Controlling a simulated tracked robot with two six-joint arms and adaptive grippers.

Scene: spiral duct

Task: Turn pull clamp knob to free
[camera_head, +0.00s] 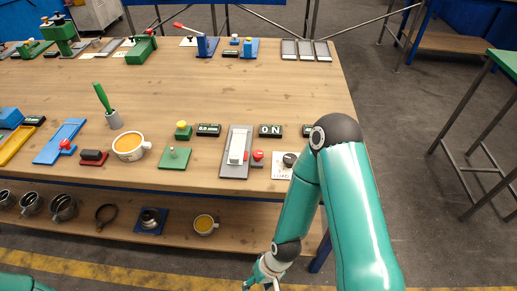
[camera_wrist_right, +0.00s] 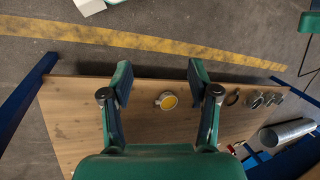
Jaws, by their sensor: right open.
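A black knob (camera_head: 289,159) sits on a white plate (camera_head: 283,172) with lettering too small to read, near the table's front edge. My right arm covers part of the plate's right side. I cannot tell the knob's setting. My right gripper (camera_wrist_right: 158,78) is open and empty in the right wrist view, pointing down over the lower shelf and floor. In the head view it is low at the bottom edge, below and apart from the knob. My left gripper is out of view; only a teal part of the left arm shows at bottom left.
Beside the plate stand a grey panel with a white lever (camera_head: 237,148) and a red knob (camera_head: 258,155). A black "ON" display (camera_head: 270,131) is behind. The lower shelf (camera_head: 180,240) holds a yellow-filled cup (camera_head: 204,224), repeated in the wrist view (camera_wrist_right: 167,100). Floor in front is clear.

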